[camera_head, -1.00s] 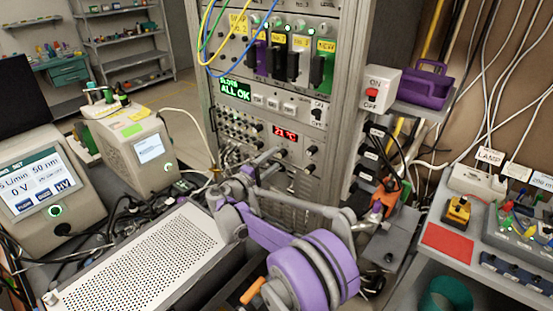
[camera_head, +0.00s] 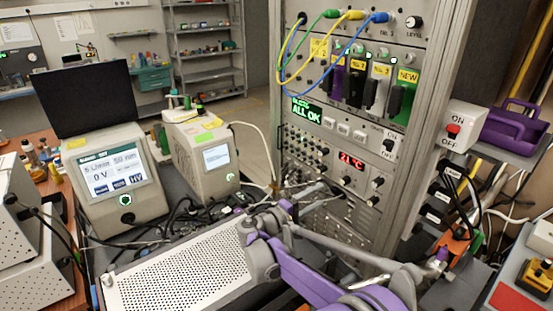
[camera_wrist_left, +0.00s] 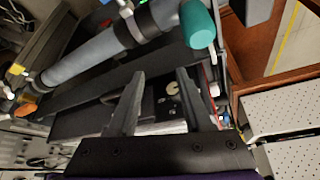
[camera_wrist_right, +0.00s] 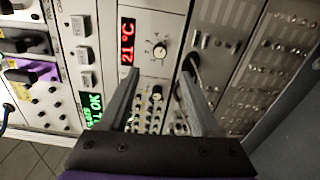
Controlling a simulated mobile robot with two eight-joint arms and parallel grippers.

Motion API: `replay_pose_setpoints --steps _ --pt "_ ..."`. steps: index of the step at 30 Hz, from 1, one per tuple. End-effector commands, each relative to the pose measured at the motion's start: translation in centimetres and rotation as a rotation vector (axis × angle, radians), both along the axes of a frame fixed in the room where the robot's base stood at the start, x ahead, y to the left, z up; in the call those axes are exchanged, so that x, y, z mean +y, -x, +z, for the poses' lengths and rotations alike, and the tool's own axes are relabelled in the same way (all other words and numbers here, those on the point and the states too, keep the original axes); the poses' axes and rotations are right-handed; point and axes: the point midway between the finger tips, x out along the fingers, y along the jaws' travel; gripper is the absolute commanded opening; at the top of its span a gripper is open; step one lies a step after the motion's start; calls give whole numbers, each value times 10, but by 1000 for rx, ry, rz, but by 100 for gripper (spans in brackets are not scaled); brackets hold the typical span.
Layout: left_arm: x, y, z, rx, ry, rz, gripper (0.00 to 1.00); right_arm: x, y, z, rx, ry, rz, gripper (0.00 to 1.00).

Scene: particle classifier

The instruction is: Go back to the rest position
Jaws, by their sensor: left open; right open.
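My right gripper (camera_head: 316,190) is in front of the tall grey instrument rack (camera_head: 384,32), left of and below the red "21 °C" display (camera_head: 352,161). In the right wrist view its two fingers (camera_wrist_right: 160,80) are apart with nothing between them, facing the rack's knobs and connectors. Whether they touch the panel I cannot tell. My left gripper is outside the head view. In the left wrist view its fingers (camera_wrist_left: 160,75) are apart and empty, above dark equipment and beneath a grey tube with a teal end (camera_wrist_left: 198,25).
A perforated metal box (camera_head: 190,272) lies below my right wrist. An ON/OFF switch box (camera_head: 463,125) and purple tray (camera_head: 515,127) are at right.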

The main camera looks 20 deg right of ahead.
Motion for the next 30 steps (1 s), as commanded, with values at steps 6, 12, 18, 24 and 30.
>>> replay_pose_setpoints --steps 6,12,18,24,30 --pt "0 0 1 -1 0 0 50 -11 23 -2 26 -110 -4 64" --pt "0 -1 4 -2 0 0 50 -22 96 -24 72 -437 -4 64" --pt "0 -2 6 -3 0 0 50 -3 181 -57 77 -799 1 64" --pt "0 -3 9 -5 0 0 50 37 262 -92 32 -1156 8 64" --pt "0 -3 11 -6 0 0 50 81 319 -120 -46 -1450 12 64"
